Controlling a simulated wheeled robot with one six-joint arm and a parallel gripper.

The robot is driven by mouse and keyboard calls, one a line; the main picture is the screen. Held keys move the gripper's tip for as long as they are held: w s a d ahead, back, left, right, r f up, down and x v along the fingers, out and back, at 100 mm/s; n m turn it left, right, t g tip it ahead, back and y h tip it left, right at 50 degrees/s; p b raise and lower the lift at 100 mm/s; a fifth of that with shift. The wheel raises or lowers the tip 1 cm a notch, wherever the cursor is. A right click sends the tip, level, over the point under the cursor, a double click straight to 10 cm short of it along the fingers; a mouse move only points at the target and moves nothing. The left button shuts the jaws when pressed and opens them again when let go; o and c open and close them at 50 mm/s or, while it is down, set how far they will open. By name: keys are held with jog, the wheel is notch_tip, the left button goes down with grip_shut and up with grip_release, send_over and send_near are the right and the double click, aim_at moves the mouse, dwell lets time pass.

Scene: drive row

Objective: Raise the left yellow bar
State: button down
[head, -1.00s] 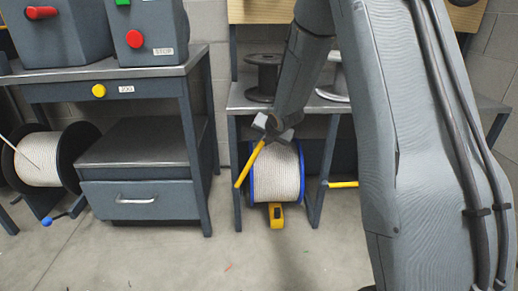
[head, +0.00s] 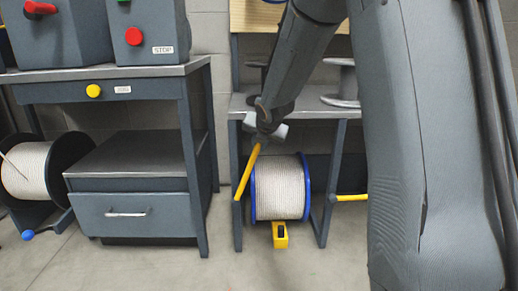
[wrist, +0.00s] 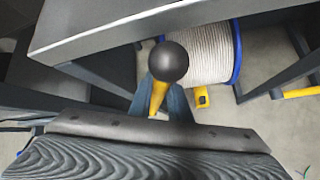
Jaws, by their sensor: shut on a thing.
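The left yellow bar (head: 246,173) slants steeply up from the left leg of the bench, its lower end at the leg and its upper end at my gripper (head: 264,136). In the wrist view the bar (wrist: 157,97) ends in a black ball knob (wrist: 168,62). My gripper (wrist: 163,105) is shut on the bar just below the knob. The fingers partly hide the bar. A right yellow bar (head: 351,198) lies level at the right bench leg, partly hidden by my arm.
A blue-rimmed rope reel (head: 280,188) sits under the bench (head: 235,101), beside the left bar. A yellow block (head: 280,236) is below it. A drawer cabinet (head: 139,215) stands left. The floor in front is clear.

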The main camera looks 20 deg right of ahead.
jog(key=shift+s+a, duration=0.15)
jog(key=shift+s, duration=0.05)
jog(key=c, duration=1.6)
grip_release()
jog(key=shift+a, duration=0.1)
jog(key=shift+c, duration=0.2)
jog(key=shift+s+r, duration=0.1)
jog(key=shift+s, duration=0.05)
jog(key=shift+s+r, duration=0.25)
jog(key=p+v, duration=0.4)
jog(key=v, duration=0.2)
jog(key=shift+s+r, duration=0.3)
jog(key=shift+s, duration=0.05)
